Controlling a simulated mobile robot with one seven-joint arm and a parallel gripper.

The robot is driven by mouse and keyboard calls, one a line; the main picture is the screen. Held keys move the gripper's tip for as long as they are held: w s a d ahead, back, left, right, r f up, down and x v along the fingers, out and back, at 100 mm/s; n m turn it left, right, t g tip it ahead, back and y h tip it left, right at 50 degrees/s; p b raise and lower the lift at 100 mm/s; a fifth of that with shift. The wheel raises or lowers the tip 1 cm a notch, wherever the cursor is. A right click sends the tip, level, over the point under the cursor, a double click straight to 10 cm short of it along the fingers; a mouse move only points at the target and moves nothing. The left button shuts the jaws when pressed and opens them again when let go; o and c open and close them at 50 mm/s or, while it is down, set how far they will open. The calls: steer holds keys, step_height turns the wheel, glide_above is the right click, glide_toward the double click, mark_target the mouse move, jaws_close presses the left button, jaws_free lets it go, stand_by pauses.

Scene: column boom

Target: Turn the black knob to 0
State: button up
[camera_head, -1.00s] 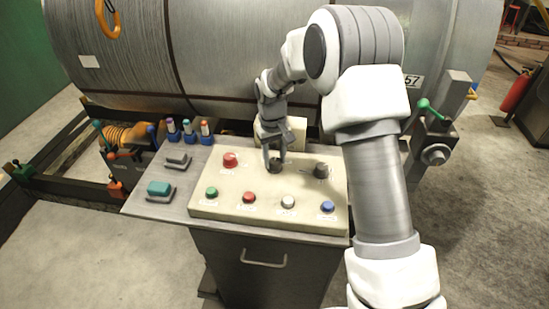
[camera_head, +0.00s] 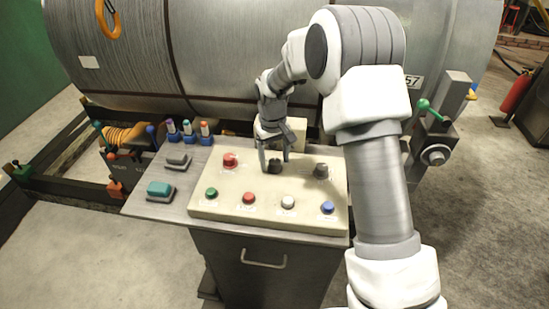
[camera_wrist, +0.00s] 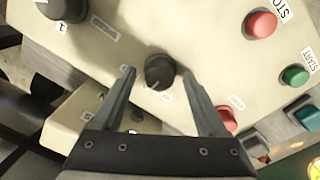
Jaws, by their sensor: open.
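The black knob (camera_head: 275,166) sits on the beige control panel (camera_head: 231,177), between a red button and a grey knob. In the wrist view the black knob (camera_wrist: 159,72) lies just beyond and between the fingertips, with a pale pointer line on its face; its scale marks are too small to read. My gripper (camera_head: 273,162) is open above the panel, its fingers on either side of the knob. In the wrist view my gripper (camera_wrist: 160,78) is empty, with a gap between each finger and the knob.
A front row holds green (camera_head: 211,193), red (camera_head: 249,198), white (camera_head: 288,202) and blue (camera_head: 327,207) buttons. A large metal cylinder (camera_head: 220,60) stands behind.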

mark_target(273, 162)
step_height(273, 162, up, 17)
steer(key=shift+s+a+r+p, duration=0.2)
steer(key=shift+a+p, duration=0.1)
steer(key=shift+p, duration=0.1)
steer(key=shift+r, duration=0.1)
steer(key=s+d+r+m+t, duration=0.1)
steer(key=s+d+r, duration=0.35)
steer(key=s, duration=0.25)
steer(key=s+d+r+m+t, duration=0.1)
steer(key=s+d+r+t, duration=0.15)
steer(key=s+r, duration=0.3)
steer(key=s+d+f+m+t, duration=0.1)
steer(key=s+d, duration=0.1)
steer(key=s, duration=0.6)
steer(key=s+d+f+m+t, duration=0.1)
steer(key=s+d+f, duration=0.1)
steer(key=s, duration=0.7)
steer(key=shift+s+d+f, duration=0.15)
steer(key=shift+d+f, duration=0.05)
steer(key=shift+d, duration=0.2)
